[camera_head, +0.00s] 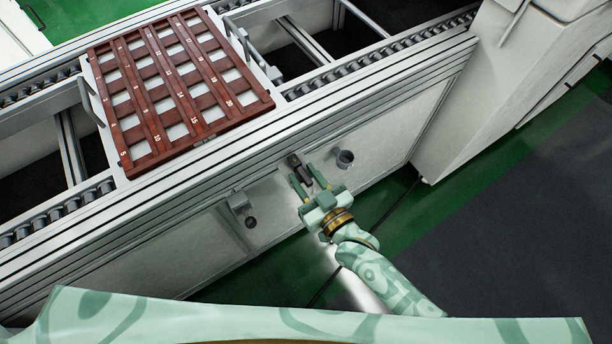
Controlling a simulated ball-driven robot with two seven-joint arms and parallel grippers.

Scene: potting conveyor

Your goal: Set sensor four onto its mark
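A small dark block (294,160), which may be a sensor, is at the conveyor's side panel. My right gripper (305,178) points at the panel with its two fingers apart, one on each side of the block's near end. I cannot tell whether the fingers touch it. A grey cylinder (345,157) is on the panel just right of the gripper. A grey box (238,200) with a dark round knob (250,222) is on the panel to the left. No mark or sensor number can be read. My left gripper is out of view.
A red-brown slatted tray (155,142) with white numbers lies on the roller conveyor (385,52). The conveyor's metal side rail (330,108) runs above the panel. A large white machine housing (490,90) stands at the right. The green and dark floor (520,210) is clear there.

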